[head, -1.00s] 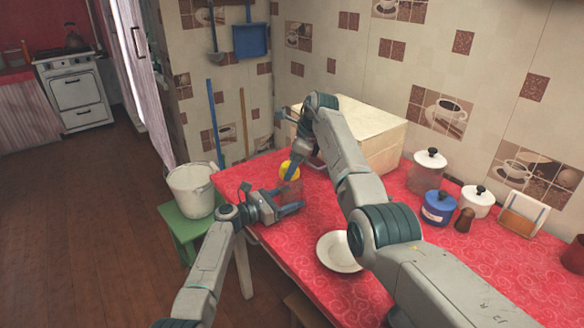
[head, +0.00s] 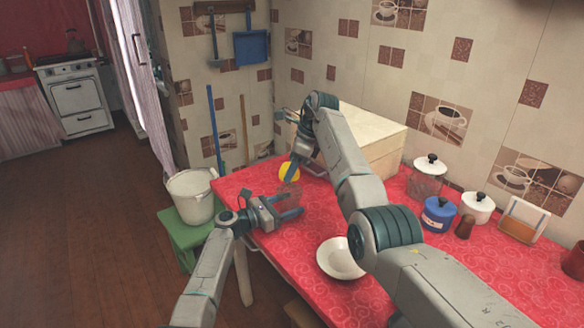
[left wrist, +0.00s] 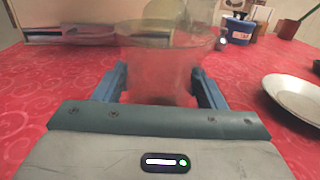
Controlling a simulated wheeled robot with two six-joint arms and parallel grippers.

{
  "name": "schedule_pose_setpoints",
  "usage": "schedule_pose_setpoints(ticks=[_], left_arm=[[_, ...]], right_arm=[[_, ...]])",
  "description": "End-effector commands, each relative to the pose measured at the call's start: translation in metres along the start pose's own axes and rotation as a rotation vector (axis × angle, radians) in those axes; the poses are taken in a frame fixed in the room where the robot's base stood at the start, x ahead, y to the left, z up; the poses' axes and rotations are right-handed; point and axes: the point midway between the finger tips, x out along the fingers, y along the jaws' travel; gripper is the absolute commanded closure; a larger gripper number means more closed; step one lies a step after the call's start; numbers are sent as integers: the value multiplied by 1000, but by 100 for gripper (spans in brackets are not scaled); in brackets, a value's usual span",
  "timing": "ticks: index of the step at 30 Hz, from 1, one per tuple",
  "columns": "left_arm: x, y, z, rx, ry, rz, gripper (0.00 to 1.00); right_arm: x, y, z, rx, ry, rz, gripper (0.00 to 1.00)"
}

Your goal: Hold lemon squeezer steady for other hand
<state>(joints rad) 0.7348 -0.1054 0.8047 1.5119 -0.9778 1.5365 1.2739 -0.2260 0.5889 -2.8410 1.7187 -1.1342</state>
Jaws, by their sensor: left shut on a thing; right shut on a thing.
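A clear, see-through lemon squeezer (left wrist: 160,75) stands on the red cloth, between the blue fingers of my left gripper (head: 293,204). It shows only faintly in the head view (head: 287,194). My left gripper is shut on its body, and its wide rim is above the fingers in the left wrist view. My right gripper (head: 293,171) is shut on a yellow lemon (head: 288,174) just above the squeezer. A finger covers part of the lemon. I cannot tell whether the lemon touches the squeezer.
A white bowl (head: 340,260) lies to the right of my left gripper. A large cream box (head: 375,137) stands behind. A blue canister (head: 438,212), a white one (head: 476,206) and a glass jar (head: 427,180) stand at the right. A pail (head: 191,198) is off the table's left edge.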

Motion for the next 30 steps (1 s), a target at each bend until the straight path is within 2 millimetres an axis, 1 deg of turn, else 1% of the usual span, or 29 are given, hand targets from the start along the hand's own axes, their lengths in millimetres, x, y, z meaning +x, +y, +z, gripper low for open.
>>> schedule_pose_setpoints(ticks=[25, 30], left_arm=[[0, 0, 0, 0, 0, 0, 66], [0, 0, 0, 0, 0, 0, 66]], right_arm=[[22, 0, -9, 1, 0, 0, 67], [21, 0, -9, 0, 0, 0, 67]])
